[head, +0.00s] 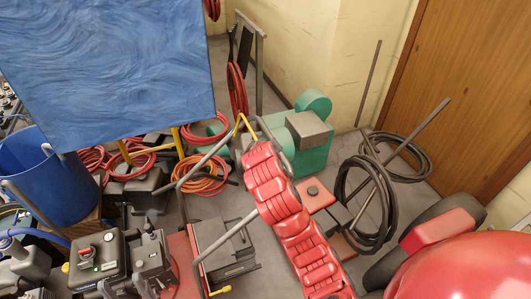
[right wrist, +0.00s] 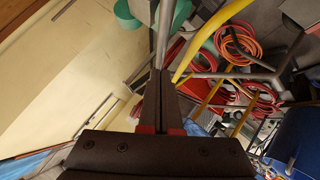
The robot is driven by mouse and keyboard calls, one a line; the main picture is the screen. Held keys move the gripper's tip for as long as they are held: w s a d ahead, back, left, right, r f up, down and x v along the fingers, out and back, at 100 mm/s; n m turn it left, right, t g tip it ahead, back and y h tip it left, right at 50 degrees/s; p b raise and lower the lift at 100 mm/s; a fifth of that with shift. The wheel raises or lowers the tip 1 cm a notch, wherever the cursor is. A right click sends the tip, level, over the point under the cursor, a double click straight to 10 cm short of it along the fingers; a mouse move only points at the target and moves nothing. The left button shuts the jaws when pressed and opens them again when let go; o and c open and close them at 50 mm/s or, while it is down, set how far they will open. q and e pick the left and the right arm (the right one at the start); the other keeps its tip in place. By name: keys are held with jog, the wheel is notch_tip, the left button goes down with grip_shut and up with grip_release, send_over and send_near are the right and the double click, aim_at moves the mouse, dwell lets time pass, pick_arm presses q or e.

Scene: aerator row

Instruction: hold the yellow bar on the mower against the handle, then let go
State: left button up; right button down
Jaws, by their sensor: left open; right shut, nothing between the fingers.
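The yellow bar (head: 240,128) is a thin bent bar beside the grey handle tube (head: 208,158), near the middle of the head view. In the right wrist view the yellow bar (right wrist: 202,42) curves close by, just right of my fingertips. The grey handle tube (right wrist: 164,35) stands beyond the tips. My right gripper (right wrist: 160,75) is shut and empty, close to both; whether it touches the bar I cannot tell.
A blue panel (head: 130,60) and blue bin (head: 45,178) fill the left. Orange hose coils (head: 200,173) lie on the floor behind. A teal machine (head: 310,105) stands beyond the handle. Black coils (head: 370,205) lie at right, near the wooden door (head: 470,90).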

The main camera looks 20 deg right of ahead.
jog(key=p+v, duration=0.3)
jog(key=v, duration=0.4)
jog(key=shift+d+r, duration=0.15)
jog(key=shift+d, duration=0.15)
jog(key=shift+w, duration=0.1)
